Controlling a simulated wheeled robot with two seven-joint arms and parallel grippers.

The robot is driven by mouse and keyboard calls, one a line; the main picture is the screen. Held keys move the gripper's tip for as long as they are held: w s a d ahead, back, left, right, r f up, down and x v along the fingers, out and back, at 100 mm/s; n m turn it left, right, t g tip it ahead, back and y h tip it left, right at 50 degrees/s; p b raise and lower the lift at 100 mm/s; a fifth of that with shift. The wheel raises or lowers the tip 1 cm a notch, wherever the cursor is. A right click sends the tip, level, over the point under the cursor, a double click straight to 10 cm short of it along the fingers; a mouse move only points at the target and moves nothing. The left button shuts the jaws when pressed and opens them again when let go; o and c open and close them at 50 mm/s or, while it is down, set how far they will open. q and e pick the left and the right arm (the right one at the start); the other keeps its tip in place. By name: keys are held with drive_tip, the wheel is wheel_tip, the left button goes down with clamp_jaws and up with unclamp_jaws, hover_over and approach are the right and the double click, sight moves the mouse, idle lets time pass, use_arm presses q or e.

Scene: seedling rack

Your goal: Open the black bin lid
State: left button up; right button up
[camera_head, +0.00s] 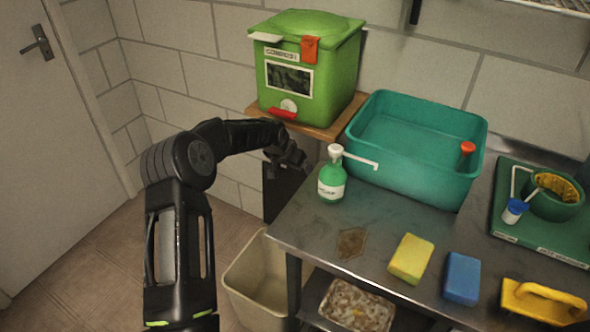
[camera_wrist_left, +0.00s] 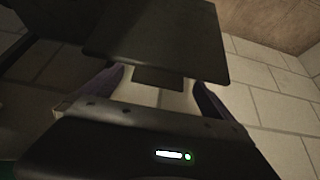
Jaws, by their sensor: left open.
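A black bin (camera_head: 273,200) shows as a dark upright shape between the wall and the left end of the steel table. Most of it is hidden by the table and my arm. My left gripper (camera_head: 290,158) is at its top, beside the table's far left corner. In the left wrist view a dark flat panel (camera_wrist_left: 155,40), which looks like the bin's lid, lies just ahead. A small dark tab (camera_wrist_left: 158,78) on it shows between the two open fingers (camera_wrist_left: 160,95). I cannot tell whether the fingers touch it. My right gripper is out of view.
A green compost bin (camera_head: 335,70) stands on a wooden shelf (camera_head: 345,122) above. The steel table (camera_head: 310,240) holds a green bottle (camera_head: 332,180), a teal tub (camera_head: 410,175) and sponges (camera_head: 411,257). An open beige bin (camera_head: 250,305) stands on the floor in front.

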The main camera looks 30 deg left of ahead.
use_arm(q)
drive_tip(key=v, duration=0.6)
drive_tip(key=shift+s, duration=0.1)
idle(0.4)
